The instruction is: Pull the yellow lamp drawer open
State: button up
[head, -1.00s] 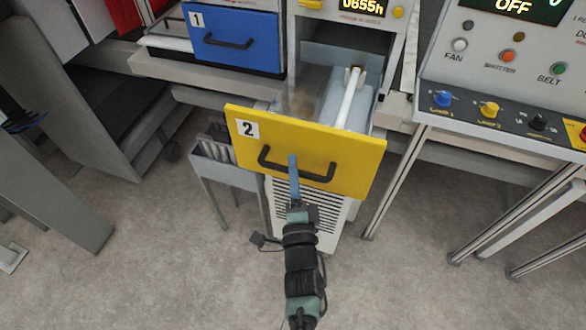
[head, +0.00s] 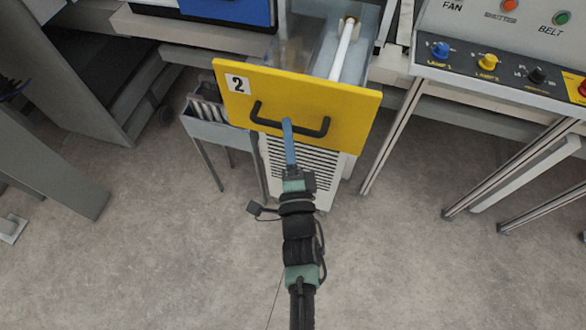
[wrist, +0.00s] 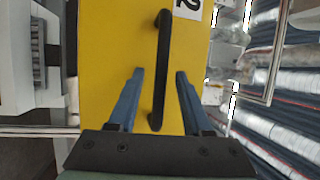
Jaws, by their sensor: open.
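The yellow lamp drawer (head: 345,115), labelled 2, stands pulled out from its cabinet in the head view, with a white tube lamp (head: 344,47) inside. Its black bar handle (head: 318,131) is on the front. My gripper (head: 287,122) is at the middle of the handle, seen from above. In the wrist view the yellow front (wrist: 105,50) fills the middle, and the handle (wrist: 162,60) runs upright between the two blue fingers of my gripper (wrist: 159,73). The fingers are spread, with a gap on each side of the handle. The drawer's far end is cut off by the picture edge.
A blue drawer (head: 238,10) is at upper left. A control panel (head: 510,65) with knobs stands at right on metal legs. A small grey rack (head: 222,130) stands left of the vented white unit (head: 300,160). The floor (head: 150,250) in front is clear.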

jog(key=a+b+v, duration=0.1)
jog(key=b+v, duration=0.1)
jog(key=v, duration=0.8)
jog(key=shift+d, duration=0.5)
